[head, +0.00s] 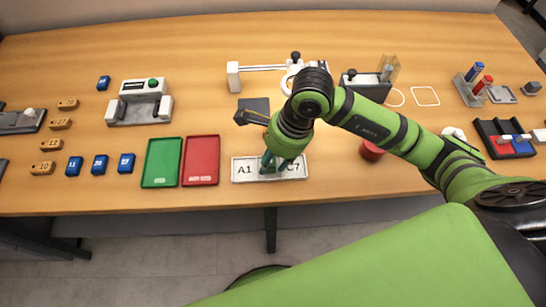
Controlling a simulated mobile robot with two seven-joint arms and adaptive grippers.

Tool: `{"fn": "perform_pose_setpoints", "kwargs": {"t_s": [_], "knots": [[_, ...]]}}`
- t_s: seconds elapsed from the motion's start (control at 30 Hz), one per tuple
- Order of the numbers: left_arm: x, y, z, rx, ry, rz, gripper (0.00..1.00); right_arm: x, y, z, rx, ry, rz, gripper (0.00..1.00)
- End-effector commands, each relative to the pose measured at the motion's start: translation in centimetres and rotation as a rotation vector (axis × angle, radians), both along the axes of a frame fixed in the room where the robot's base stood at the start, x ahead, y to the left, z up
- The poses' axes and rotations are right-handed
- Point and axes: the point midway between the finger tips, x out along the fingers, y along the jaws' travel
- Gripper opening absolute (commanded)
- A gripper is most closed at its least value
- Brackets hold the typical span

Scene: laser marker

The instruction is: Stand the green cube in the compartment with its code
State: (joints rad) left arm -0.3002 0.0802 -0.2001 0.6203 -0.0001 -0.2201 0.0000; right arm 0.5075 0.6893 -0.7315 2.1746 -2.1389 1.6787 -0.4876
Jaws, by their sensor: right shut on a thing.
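A white tray (239,177) with compartments lies near the front edge of the table. The codes A1 and C7 show on its left and right parts; its middle is covered by my right gripper. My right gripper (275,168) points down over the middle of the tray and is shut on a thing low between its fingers. This appears to be the green cube, but it is mostly hidden, and its code cannot be read. I cannot tell whether it touches the tray floor. My left gripper is not in view.
A green tray (162,163) and a red tray (201,160) lie left of the white tray. Several blue blocks and wooden tags are farther left. A red round object (371,150) stands to the right. A dark plate (254,105) lies behind the gripper.

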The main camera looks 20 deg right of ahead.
Motion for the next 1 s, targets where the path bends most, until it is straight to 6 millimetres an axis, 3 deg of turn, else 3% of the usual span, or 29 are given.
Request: {"fn": "perform_pose_setpoints", "kwargs": {"t_s": [1.0], "knots": [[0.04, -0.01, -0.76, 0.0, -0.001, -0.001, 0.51, -0.03, 0.02, -0.23, 0.0, 0.001, 0.0, 0.16]]}}
